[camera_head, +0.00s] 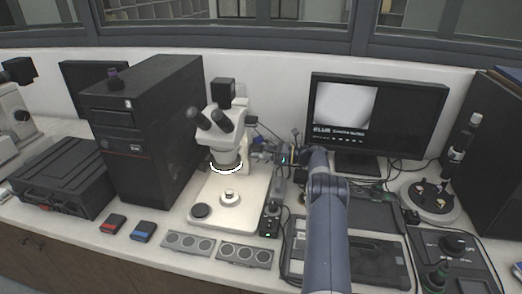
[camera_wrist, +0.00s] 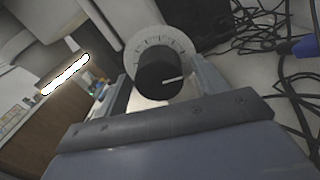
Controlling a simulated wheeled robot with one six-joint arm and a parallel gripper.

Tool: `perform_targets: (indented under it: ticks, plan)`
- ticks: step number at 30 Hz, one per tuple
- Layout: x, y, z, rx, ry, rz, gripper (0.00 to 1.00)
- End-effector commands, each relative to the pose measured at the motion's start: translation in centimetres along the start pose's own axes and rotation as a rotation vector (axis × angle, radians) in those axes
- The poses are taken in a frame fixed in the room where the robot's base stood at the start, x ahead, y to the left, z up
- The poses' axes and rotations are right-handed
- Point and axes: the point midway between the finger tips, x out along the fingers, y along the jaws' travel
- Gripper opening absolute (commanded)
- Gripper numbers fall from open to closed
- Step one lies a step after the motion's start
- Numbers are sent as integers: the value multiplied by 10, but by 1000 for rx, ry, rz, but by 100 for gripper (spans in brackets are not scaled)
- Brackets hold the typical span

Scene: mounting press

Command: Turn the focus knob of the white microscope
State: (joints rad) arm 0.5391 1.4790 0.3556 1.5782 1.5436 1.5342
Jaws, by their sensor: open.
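The white microscope (camera_head: 220,125) stands on its pale base (camera_head: 240,205) in the middle of the bench, in the head view. The focus knob (camera_wrist: 160,72) shows in the wrist view as a black cylinder with a white pointer line, in front of a pale round dial (camera_wrist: 160,36) with tick marks. My gripper (camera_wrist: 163,82) is open, with one finger on each side of the knob; I cannot tell whether either touches it. In the head view my arm (camera_head: 326,215) reaches to the microscope's right side, where the knob is hard to make out.
A monitor (camera_head: 375,115) stands behind my arm and a black computer tower (camera_head: 145,130) stands left of the microscope. Loose cables (camera_wrist: 285,80) lie right of the knob. A small black control box (camera_head: 270,219) stands beside the base. Slide trays (camera_head: 245,253) lie in front.

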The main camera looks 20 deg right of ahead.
Motion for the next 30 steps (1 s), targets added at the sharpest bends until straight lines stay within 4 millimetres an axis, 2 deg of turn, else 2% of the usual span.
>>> perform_targets:
  ticks: [8,24,30]
  plan:
    - [2,0,0,0,0,0,68]
    - [1,0,0,0,0,0,24]
    - [1,0,-1,-12,0,0,23]
